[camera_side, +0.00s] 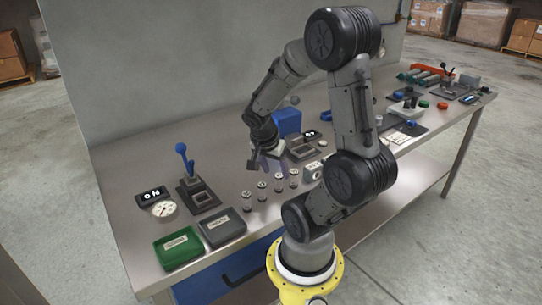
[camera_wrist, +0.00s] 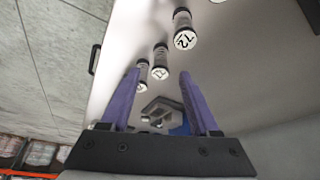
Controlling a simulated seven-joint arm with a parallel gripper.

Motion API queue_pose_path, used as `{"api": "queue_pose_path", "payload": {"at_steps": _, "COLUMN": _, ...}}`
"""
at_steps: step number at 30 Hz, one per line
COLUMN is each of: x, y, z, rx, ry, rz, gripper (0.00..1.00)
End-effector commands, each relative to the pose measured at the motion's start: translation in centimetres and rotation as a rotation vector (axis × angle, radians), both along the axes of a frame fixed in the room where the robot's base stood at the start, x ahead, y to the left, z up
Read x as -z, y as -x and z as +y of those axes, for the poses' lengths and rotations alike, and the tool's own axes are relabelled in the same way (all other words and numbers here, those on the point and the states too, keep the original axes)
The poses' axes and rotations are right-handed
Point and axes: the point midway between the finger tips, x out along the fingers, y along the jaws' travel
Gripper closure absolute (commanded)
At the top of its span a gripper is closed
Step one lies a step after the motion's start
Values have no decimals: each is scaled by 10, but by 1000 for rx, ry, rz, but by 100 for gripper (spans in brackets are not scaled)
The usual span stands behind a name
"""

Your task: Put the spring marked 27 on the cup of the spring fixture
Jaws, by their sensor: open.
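Several small dark-banded cylindrical springs with white tops stand in a row; in the side view the row runs from the front one (camera_side: 247,201) to the back one (camera_side: 293,177). In the wrist view one spring (camera_wrist: 184,29) has a two-digit mark on its top, upside down or tilted; I cannot tell surely whether it reads 27. Two more springs (camera_wrist: 160,62) (camera_wrist: 141,76) stand beyond it, marks unreadable. My gripper (camera_side: 265,165) is open and empty above and behind the row; its purple fingers show in the wrist view (camera_wrist: 159,76). A dark stand with a blue lever (camera_side: 198,193) looks like the spring fixture; its cup is not clear.
A display (camera_side: 152,196) and a round dial (camera_side: 164,209) sit left of the stand. Green (camera_side: 179,247) and grey (camera_side: 222,227) trays lie at the front edge. Bare tabletop separates stand and springs.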

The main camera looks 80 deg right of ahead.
Motion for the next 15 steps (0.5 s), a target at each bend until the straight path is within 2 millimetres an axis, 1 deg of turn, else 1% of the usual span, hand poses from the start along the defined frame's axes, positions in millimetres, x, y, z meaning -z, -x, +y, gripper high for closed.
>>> {"api": "queue_pose_path", "payload": {"at_steps": 1, "x": -11, "y": -3, "z": 4, "rx": -4, "ry": 3, "rz": -5, "gripper": 38}}
{"api": "queue_pose_path", "payload": {"at_steps": 6, "x": -40, "y": -6, "z": 16, "rx": -4, "ry": 0, "rz": -4, "gripper": 38}}
{"api": "queue_pose_path", "payload": {"at_steps": 10, "x": -56, "y": -8, "z": 22, "rx": -2, "ry": 1, "rz": -2, "gripper": 38}}
{"api": "queue_pose_path", "payload": {"at_steps": 15, "x": -65, "y": -11, "z": 28, "rx": -25, "ry": -3, "rz": -3, "gripper": 38}}
